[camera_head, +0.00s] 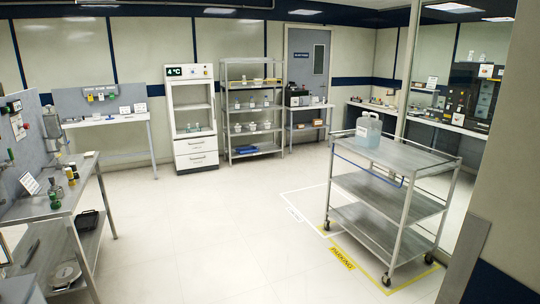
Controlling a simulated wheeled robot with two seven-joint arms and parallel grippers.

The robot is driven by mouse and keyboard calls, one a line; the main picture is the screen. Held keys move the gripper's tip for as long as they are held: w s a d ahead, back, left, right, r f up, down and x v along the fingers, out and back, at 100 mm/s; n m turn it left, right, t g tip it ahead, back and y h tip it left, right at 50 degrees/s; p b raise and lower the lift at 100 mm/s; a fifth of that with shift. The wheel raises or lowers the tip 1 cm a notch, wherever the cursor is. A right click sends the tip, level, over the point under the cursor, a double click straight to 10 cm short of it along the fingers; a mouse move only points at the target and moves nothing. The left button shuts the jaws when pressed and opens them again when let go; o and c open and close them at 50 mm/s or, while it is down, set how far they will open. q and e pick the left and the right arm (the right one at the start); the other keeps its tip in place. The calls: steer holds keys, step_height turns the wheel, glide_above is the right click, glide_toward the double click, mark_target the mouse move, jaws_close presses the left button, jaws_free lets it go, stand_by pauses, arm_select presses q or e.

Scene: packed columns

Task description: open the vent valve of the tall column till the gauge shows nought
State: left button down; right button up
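Neither of my grippers is in view. I cannot make out a tall column, its vent valve or its gauge for certain. At the left edge, a metal bench (62,205) stands against a grey panel. On it are small upright items, including a green-capped piece (55,200) and a brass-coloured piece (57,188). A small green knob-like part (11,154) shows at the far left edge, cut off by the picture. No gauge reading can be read.
A three-tier steel cart (385,155) with a clear jug (369,129) stands on the right over yellow floor marking. A shelf rack (252,108) and a 4 °C cabinet (193,118) stand at the back. The floor (215,225) between bench and cart is clear.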

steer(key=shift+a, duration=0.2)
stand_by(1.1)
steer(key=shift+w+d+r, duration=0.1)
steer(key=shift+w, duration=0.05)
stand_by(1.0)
